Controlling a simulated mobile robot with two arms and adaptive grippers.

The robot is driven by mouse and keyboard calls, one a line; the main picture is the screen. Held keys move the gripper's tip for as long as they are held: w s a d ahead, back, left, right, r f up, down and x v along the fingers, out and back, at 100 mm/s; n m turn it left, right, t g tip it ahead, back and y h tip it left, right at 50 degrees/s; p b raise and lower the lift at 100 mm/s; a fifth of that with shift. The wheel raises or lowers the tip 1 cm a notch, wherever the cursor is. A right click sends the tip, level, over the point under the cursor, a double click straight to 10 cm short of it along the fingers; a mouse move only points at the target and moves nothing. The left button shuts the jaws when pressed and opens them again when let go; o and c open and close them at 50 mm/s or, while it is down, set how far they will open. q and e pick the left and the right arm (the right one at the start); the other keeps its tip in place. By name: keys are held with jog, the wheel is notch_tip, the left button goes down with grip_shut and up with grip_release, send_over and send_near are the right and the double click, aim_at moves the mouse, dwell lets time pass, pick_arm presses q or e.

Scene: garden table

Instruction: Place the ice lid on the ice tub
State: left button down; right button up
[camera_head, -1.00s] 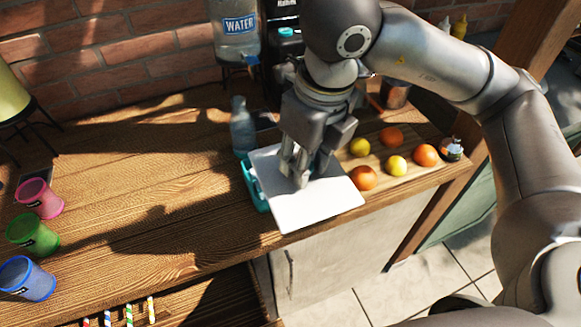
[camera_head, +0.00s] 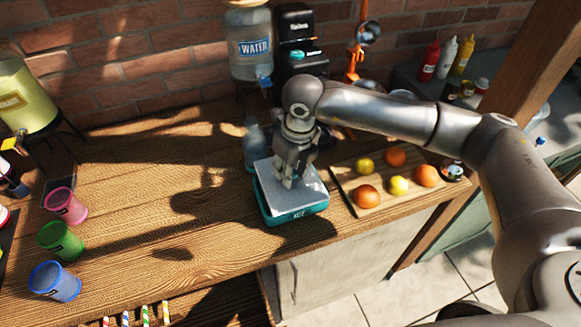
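The ice lid (camera_head: 302,203) is a flat pale grey-white panel. It lies over the top of the teal ice tub (camera_head: 290,216), roughly lined up with the rim, on the wooden table. Whether it is fully seated all around cannot be told. My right gripper (camera_head: 287,183) comes down from above with its fingertips at the middle of the lid. The fingers look closed around the lid's handle, but the handle itself is hidden by them. My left gripper is not in view.
A cutting board (camera_head: 345,182) with oranges and lemons stands right of the tub. A clear bottle (camera_head: 254,143) stands close behind it. Pink (camera_head: 66,206), green (camera_head: 60,240) and blue (camera_head: 54,281) cups stand at the left. The table's middle is clear.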

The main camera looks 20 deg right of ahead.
jog(key=shift+f+p, duration=0.3)
jog(key=shift+f, duration=0.3)
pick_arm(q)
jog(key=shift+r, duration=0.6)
pick_arm(e)
jog(key=shift+f, duration=0.1)
jog(key=shift+f+b, duration=0.25)
jog(key=shift+b, duration=0.15)
jog(key=o, duration=1.1)
jog(key=shift+r, duration=0.1)
jog(key=shift+c, duration=0.2)
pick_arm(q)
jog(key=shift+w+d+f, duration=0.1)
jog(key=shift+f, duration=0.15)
